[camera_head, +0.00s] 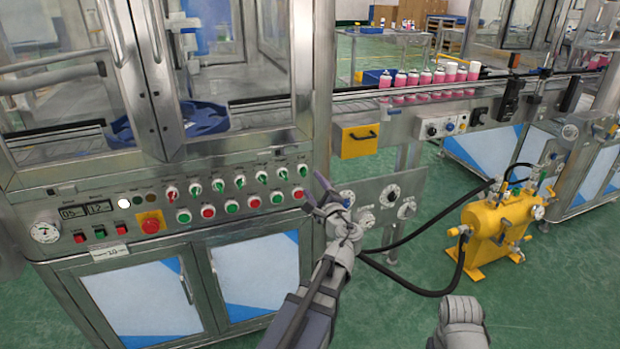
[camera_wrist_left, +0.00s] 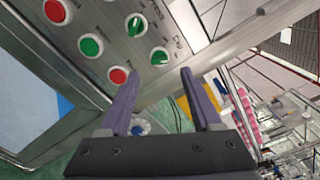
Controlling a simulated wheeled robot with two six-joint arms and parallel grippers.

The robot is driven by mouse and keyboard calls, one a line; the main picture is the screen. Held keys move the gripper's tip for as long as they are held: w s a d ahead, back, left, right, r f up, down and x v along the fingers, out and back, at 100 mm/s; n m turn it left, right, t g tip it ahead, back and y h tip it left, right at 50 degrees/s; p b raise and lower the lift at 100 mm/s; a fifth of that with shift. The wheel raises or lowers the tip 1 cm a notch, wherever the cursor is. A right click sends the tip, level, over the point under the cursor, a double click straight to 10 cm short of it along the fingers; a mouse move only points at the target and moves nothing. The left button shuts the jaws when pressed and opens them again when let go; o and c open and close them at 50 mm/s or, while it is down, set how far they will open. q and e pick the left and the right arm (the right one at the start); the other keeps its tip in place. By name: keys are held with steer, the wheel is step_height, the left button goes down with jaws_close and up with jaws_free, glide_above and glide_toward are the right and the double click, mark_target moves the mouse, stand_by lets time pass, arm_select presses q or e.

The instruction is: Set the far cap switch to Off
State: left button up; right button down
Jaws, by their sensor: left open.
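The control panel (camera_head: 150,205) on the machine front carries a row of rotary switches above a row of push buttons. The right-end green switch (camera_head: 302,170) also shows in the left wrist view (camera_wrist_left: 159,56), beside another green switch (camera_wrist_left: 136,25). My left gripper (camera_head: 313,192) is open and empty, just right of the panel's end. In the wrist view its fingertips (camera_wrist_left: 160,74) are near the right-end switch, apart from it.
A red button (camera_head: 298,192) sits just below the right-end switch. A yellow tank (camera_head: 495,230) with black hoses stands on the floor. Pink cans (camera_head: 425,80) line the conveyor.

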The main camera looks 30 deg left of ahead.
mark_target(305, 174)
arm_select(q)
steer(key=x, duration=0.6)
steer(key=shift+w+a, duration=0.2)
steer(key=shift+a, duration=0.1)
jaws_close()
stand_by(0.4)
